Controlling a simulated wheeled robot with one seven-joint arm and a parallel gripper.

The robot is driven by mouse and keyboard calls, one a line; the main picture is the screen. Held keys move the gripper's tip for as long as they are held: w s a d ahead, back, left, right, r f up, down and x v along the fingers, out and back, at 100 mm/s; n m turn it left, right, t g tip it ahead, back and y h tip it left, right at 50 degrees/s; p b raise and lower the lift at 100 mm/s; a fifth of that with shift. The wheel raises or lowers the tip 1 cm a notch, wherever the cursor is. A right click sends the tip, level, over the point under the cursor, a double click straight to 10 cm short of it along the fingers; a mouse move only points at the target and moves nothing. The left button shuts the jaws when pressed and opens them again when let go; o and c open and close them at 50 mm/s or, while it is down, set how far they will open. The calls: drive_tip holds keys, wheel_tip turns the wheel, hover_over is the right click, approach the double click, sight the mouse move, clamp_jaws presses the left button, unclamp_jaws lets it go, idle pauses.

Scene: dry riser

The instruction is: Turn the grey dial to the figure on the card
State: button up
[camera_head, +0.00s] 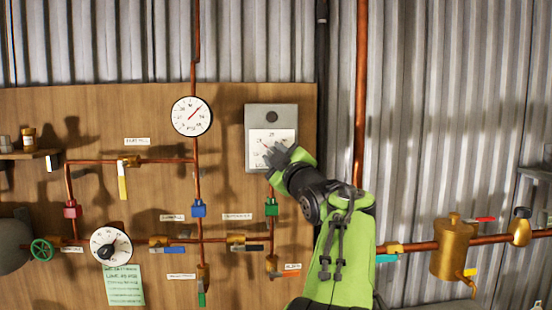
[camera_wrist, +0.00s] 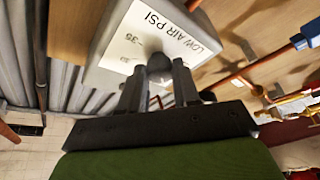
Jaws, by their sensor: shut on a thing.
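The grey dial is on a grey box (camera_head: 285,110) with a white face, upper middle of the board. In the wrist view the face (camera_wrist: 135,40) reads "LOW AIR PSI", with 35 and 30 legible. My gripper (camera_head: 281,158) is at the lower part of this face and covers some of its figures. In the wrist view its fingers (camera_wrist: 158,78) are shut on the dark grey knob (camera_wrist: 158,62).
A round gauge (camera_head: 191,116) and copper pipes with coloured valve handles are left of and below the box. A black-knobbed white dial (camera_head: 110,246) sits above the card. A vertical copper pipe (camera_head: 361,80) and a brass vessel (camera_head: 453,248) are on the right.

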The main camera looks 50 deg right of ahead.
idle(0.4)
drive_tip(key=o, duration=1.1)
drive_tip(key=shift+c, duration=0.2)
drive_tip(key=b+v, duration=0.4)
drive_tip(key=v, duration=1.1)
drive_tip(key=shift+s+a+f, duration=0.2)
drive_tip(key=shift+s, duration=0.05)
drive_tip(key=shift+w, duration=0.1)
